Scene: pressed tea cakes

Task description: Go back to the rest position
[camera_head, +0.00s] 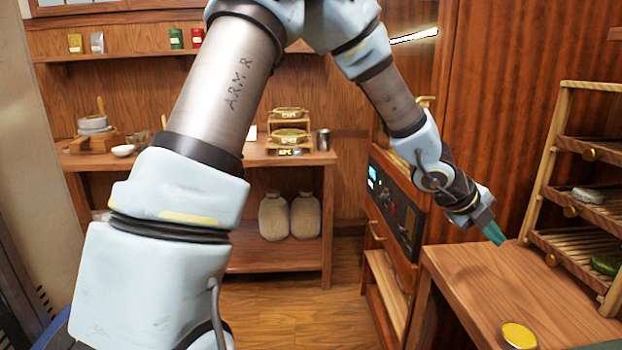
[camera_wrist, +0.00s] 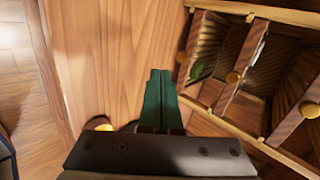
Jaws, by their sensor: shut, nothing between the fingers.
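My gripper (camera_head: 494,233) is at the right in the head view, pointing down and to the right above the near wooden table (camera_head: 470,282). Its teal fingers are together and hold nothing. In the wrist view the shut fingers (camera_wrist: 160,80) stand over the table's bare wooden top (camera_wrist: 110,60), with the slatted rack to their right. My arm spans the upper middle and left of the head view and hides part of the back wall and back bench.
A wooden rack (camera_head: 553,165) with a grey cake (camera_head: 590,195) and a green cake (camera_head: 606,265) stands on the table's right. A round yellow-topped thing (camera_head: 519,335) is near its front. A cabinet with a control panel (camera_head: 395,205) stands behind. Floor (camera_head: 300,310) is clear at centre.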

